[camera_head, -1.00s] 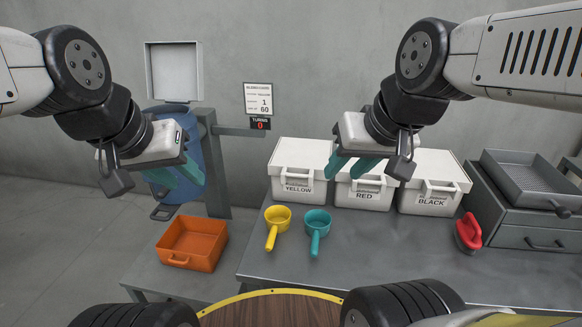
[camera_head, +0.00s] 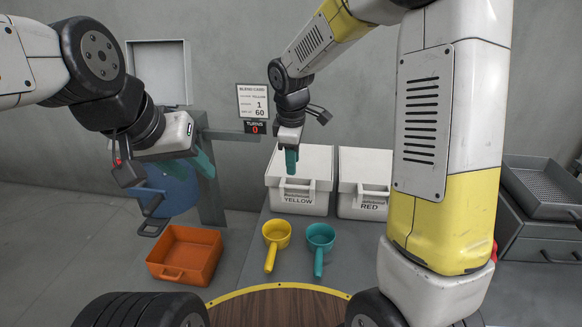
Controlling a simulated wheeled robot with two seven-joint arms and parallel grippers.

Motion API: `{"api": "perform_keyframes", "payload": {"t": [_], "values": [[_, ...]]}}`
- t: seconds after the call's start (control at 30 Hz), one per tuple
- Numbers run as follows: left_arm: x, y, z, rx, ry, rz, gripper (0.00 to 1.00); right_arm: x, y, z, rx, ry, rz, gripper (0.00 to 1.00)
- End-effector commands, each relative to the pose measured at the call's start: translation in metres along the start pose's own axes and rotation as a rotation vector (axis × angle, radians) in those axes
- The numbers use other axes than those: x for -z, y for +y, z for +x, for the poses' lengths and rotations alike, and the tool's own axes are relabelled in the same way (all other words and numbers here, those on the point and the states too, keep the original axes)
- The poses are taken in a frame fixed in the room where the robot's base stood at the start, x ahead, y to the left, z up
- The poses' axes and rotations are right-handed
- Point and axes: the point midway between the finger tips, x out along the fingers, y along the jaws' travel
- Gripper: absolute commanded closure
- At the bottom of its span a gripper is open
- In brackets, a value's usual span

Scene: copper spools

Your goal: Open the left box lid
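The left box (camera_head: 297,205) is white, labelled YELLOW, and stands on the grey table. Its white lid (camera_head: 314,160) lies flat on top, shut, with a handle at the front edge above the label. My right gripper (camera_head: 291,160) points down over the front left part of this lid, just behind the handle. Its teal fingers overlap in this view, so I cannot tell their gap or whether they touch the lid. My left gripper (camera_head: 188,165) is off to the left, empty, its fingers apart, in front of a blue drum.
The RED box (camera_head: 362,207) stands right of the left box; my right arm hides the box beyond. A yellow scoop (camera_head: 276,237) and a teal scoop (camera_head: 320,239) lie in front. An orange bin (camera_head: 187,253) is lower left. A grey tray (camera_head: 546,185) is at right.

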Motion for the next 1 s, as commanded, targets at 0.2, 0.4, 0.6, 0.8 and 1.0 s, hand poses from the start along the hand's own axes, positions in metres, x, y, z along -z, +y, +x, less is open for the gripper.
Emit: {"api": "perform_keyframes", "payload": {"t": [0.2,0.4,0.6,0.8,1.0], "values": [[0.0,0.0,0.0,0.0,0.0,0.0,0.64,0.007,0.002,0.021,0.009,-0.012,-0.05,0.66],[0.0,0.0,0.0,0.0,0.0,0.0,0.64,0.006,0.001,0.053,0.011,-0.012,-0.047,0.66],[0.0,0.0,0.0,0.0,0.0,0.0,0.64,0.006,0.001,0.079,0.008,-0.01,-0.047,0.66],[0.0,0.0,0.0,0.0,0.0,0.0,0.64,0.006,0.001,0.088,0.007,-0.009,-0.045,0.66],[0.0,0.0,0.0,0.0,0.0,0.0,0.64,0.006,0.001,0.088,0.007,-0.009,-0.044,0.66]]}}
